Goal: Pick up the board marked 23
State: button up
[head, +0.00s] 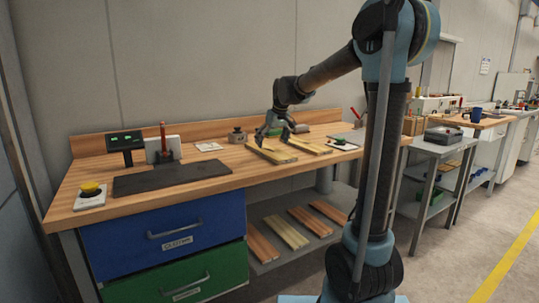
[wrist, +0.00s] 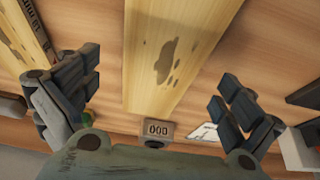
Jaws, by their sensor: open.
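Two pale wooden boards lie on the workbench in the head view, a left one (head: 270,153) and a right one (head: 309,146). My gripper (head: 274,134) is over the left part of this pair. In the wrist view my gripper (wrist: 160,76) is open, with one finger on each side of a pale board (wrist: 155,85) with a dark stain. The fingers do not touch it. Another board (wrist: 28,28) with dark marks lies at the upper left, partly behind the left finger. I cannot read the number 23 on any board.
A grey device reading 000 (wrist: 157,131) sits beyond the stained board's end. On the bench are a dark mat (head: 172,177), a yellow button box (head: 91,194) and a display (head: 125,143). Several boards lie on the lower shelf (head: 262,262). Blue (head: 165,238) and green drawers (head: 180,283) are below.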

aim_at(269, 151)
jog(key=shift+x, duration=1.5)
jog(key=shift+a, duration=0.1)
jog(key=c, duration=1.2)
jog(key=shift+r, duration=0.1)
jog(key=shift+c, duration=0.2)
